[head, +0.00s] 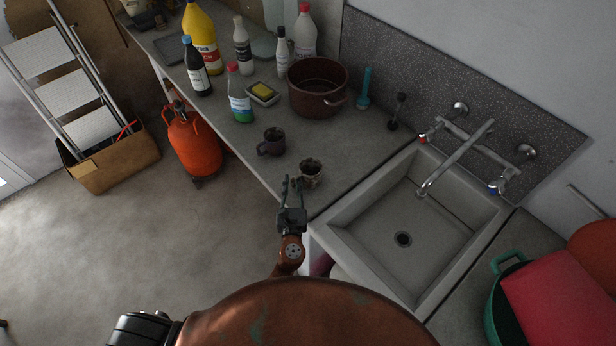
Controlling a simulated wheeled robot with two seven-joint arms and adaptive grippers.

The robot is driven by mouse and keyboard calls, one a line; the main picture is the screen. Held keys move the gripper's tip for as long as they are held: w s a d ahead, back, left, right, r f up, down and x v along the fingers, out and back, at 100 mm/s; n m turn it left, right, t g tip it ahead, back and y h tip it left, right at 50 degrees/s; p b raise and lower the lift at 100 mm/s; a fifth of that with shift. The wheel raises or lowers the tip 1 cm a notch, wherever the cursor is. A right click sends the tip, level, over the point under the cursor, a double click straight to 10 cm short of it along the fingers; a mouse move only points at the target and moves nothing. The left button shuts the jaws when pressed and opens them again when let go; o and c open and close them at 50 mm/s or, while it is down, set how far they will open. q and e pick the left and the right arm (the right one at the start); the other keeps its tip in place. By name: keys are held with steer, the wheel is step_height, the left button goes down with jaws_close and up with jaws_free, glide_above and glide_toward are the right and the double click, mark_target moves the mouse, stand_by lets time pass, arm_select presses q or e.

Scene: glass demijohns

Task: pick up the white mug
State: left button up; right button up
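My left gripper (291,182) is just left of and in front of the pale mug, fingers pointing toward the back of the counter. Its two fingers are apart with nothing between them. Whether a finger touches the mug, I cannot tell. My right gripper is not in view.
The sink (405,240) with its tap (455,160) lies right of the mug. A dark red pot (318,88), a soap dish (263,93) and several bottles stand farther back. An orange gas cylinder (194,143) stands on the floor to the left.

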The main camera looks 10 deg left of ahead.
arm_select(q)
steer(key=shift+c, duration=0.4)
jaws_close()
steer(key=shift+r, duration=0.15)
